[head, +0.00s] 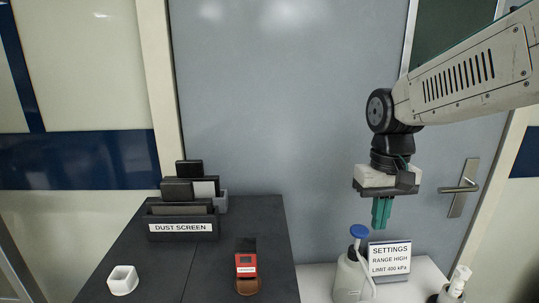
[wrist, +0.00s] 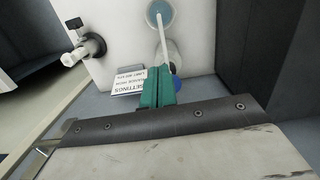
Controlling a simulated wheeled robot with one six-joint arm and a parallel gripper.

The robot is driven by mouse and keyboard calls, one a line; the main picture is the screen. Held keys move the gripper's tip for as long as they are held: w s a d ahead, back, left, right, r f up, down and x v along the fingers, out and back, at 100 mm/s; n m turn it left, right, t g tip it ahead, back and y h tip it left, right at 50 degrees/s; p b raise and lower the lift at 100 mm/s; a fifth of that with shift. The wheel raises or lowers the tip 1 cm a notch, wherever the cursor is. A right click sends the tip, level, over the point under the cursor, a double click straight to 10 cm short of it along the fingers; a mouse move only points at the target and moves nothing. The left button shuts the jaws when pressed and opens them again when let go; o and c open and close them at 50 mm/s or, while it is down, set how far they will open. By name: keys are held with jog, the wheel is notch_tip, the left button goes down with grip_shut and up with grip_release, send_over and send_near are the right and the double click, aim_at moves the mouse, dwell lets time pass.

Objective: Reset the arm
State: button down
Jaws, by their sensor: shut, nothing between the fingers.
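My gripper (head: 382,212) hangs from the arm at the right of the head view, with its green fingers pointing down. The fingers are together and hold nothing. They are in the air above a white bottle with a blue top (head: 350,272) and a small sign reading SETTINGS (head: 390,258).
A dark cabinet top (head: 215,262) carries a DUST SCREEN holder (head: 180,229) with dark panels, a white cup (head: 122,280) and a red device (head: 246,264). A grey door (head: 290,110) with a handle (head: 460,188) is behind.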

jog(key=s+d+t, duration=0.2)
jog(key=s, duration=1.6)
jog(key=shift+s+d, duration=0.15)
jog(key=shift+d, duration=0.15)
